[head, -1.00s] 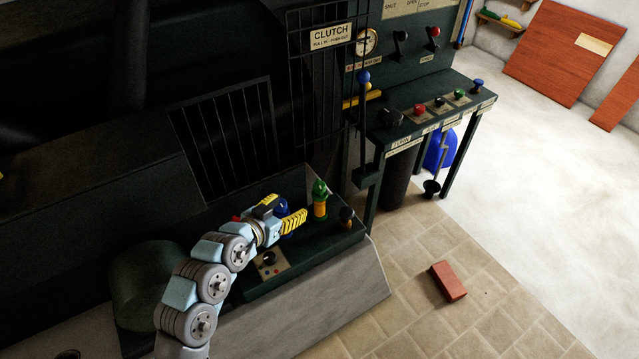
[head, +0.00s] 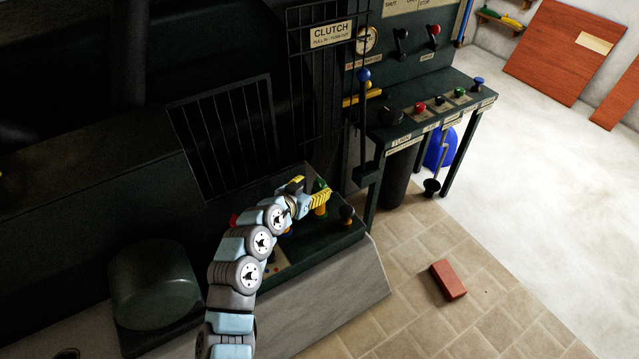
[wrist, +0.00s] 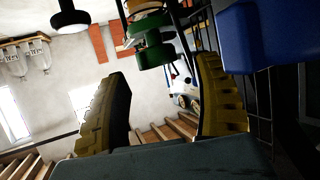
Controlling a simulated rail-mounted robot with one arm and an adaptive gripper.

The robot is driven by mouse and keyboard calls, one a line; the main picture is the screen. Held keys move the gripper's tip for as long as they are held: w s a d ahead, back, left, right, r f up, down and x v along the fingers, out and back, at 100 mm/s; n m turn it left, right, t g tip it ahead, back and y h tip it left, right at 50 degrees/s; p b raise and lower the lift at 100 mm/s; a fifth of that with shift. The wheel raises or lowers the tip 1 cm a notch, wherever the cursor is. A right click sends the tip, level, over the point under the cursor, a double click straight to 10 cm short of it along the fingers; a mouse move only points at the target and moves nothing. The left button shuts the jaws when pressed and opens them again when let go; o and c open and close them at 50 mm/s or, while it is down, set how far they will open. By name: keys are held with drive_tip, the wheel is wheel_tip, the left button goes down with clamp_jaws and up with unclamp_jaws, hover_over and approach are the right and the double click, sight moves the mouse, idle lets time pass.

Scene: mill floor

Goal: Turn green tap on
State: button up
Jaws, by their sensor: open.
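The green tap (head: 319,184) stands on the dark panel in the head view. It has a green upper part and a yellow-green body, partly covered by my gripper. My gripper (head: 314,190) is open, its yellow ribbed fingers at the tap. In the wrist view the tap's green discs and yellow band (wrist: 152,40) appear at the top, across the gap between the fingertips (wrist: 163,68). No firm contact can be made out.
A black-topped knob (head: 347,214) stands right of the tap. A blue part (wrist: 265,35) is close beside the right finger in the wrist view. A tall blue-topped lever (head: 363,76) rises behind. A red brick (head: 449,280) lies on the floor.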

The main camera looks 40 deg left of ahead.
sight(318, 184)
drive_tip(key=shift+x, duration=1.95)
drive_tip(key=shift+c, duration=0.4)
drive_tip(key=c, duration=1.1)
